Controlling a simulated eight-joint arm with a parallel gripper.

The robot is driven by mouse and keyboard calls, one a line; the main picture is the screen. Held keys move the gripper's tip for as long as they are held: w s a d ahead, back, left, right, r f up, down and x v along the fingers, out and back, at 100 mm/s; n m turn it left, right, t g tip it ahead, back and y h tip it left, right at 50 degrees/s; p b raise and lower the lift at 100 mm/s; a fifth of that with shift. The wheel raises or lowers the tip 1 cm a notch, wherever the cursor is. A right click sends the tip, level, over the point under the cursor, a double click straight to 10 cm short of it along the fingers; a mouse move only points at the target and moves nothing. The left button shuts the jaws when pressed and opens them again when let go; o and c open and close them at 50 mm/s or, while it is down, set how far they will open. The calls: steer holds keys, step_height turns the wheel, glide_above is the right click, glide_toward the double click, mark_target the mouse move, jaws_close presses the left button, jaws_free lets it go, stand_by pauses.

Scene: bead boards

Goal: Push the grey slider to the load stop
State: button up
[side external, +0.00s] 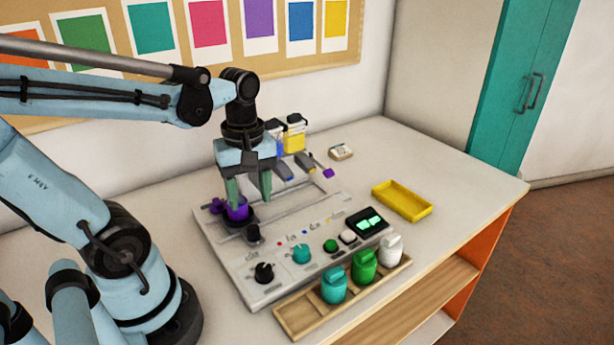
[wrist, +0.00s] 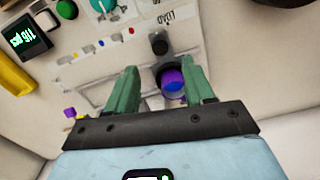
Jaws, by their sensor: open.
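The control board (side external: 215,240) lies on the table and has a rectangular pale track on it. A dark upright knob (side external: 252,233) stands near the track's left end; I cannot tell for sure that it is the grey slider. In the wrist view the dark knob (wrist: 158,43) stands beside upside-down lettering that looks like LOAD (wrist: 166,18). A purple cup (side external: 237,208) sits on a dark round base next to the knob. My gripper (side external: 250,200) is open over the cup, its green fingers apart. In the wrist view the cup (wrist: 172,80) appears between them; contact is unclear.
Several knobs and a lit display (side external: 369,222) line the board's front. A wooden tray (side external: 290,318) with teal, green and white jars stands before it. A yellow tray (side external: 402,201) lies right. Grey-and-purple handled items (side external: 310,164) stand behind. Table room is free at far right.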

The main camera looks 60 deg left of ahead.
mark_target(253, 228)
steer(key=shift+s+f, duration=0.1)
steer(key=shift+f, duration=3.85)
jaws_close()
